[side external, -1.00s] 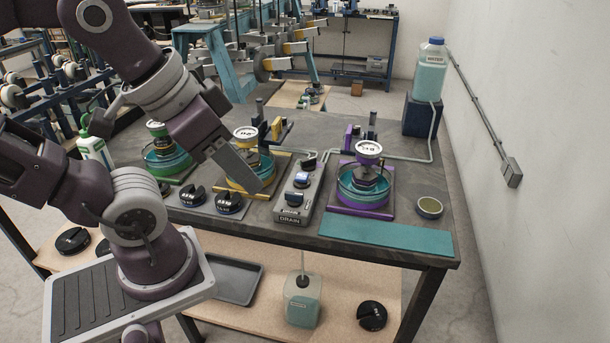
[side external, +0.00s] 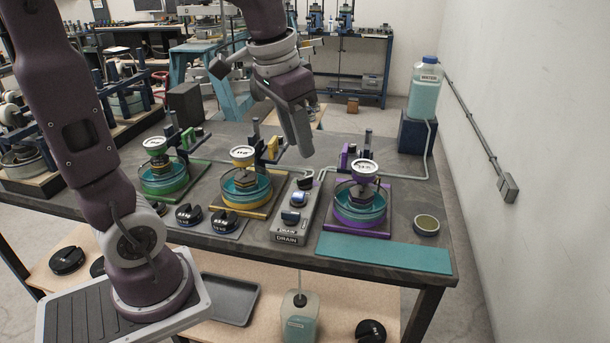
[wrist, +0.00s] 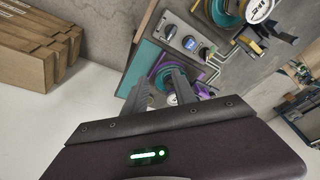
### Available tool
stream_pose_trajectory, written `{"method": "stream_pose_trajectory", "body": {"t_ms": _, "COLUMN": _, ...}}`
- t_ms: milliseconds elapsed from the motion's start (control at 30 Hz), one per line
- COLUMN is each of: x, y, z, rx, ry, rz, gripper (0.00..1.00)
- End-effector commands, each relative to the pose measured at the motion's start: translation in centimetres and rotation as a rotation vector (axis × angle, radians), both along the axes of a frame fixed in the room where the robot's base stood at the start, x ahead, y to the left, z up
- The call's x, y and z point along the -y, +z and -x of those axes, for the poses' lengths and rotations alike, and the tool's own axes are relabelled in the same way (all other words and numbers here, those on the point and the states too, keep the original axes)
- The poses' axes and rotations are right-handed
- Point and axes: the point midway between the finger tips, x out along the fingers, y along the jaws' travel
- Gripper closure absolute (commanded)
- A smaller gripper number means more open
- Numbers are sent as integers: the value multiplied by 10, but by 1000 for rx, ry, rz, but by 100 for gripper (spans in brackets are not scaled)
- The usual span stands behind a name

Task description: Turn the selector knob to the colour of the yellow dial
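My gripper (side external: 305,150) hangs above the table, beyond the box's far end in the picture, touching nothing. In the wrist view, my gripper's fingers (wrist: 161,76) are apart and empty.
A green station (side external: 163,180) stands left and a purple station (side external: 361,203) right of the box. Black knobs (side external: 188,214) sit on a plate at the front. A water bottle (side external: 425,88) stands on a block at the right. A teal mat (side external: 385,253) lies clear at the front right.

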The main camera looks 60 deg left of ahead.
Motion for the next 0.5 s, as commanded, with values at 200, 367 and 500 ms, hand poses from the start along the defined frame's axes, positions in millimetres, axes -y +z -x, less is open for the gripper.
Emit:
{"method": "stream_pose_trajectory", "body": {"t_ms": 200, "x": -108, "y": -81, "z": -90, "rx": -198, "ry": -27, "rz": 10, "gripper": 67}}
{"method": "stream_pose_trajectory", "body": {"t_ms": 367, "x": -145, "y": -120, "z": -106, "rx": -256, "ry": -51, "rz": 21, "gripper": 67}}
{"method": "stream_pose_trajectory", "body": {"t_ms": 500, "x": -149, "y": -140, "z": -107, "rx": -265, "ry": -57, "rz": 24, "gripper": 67}}
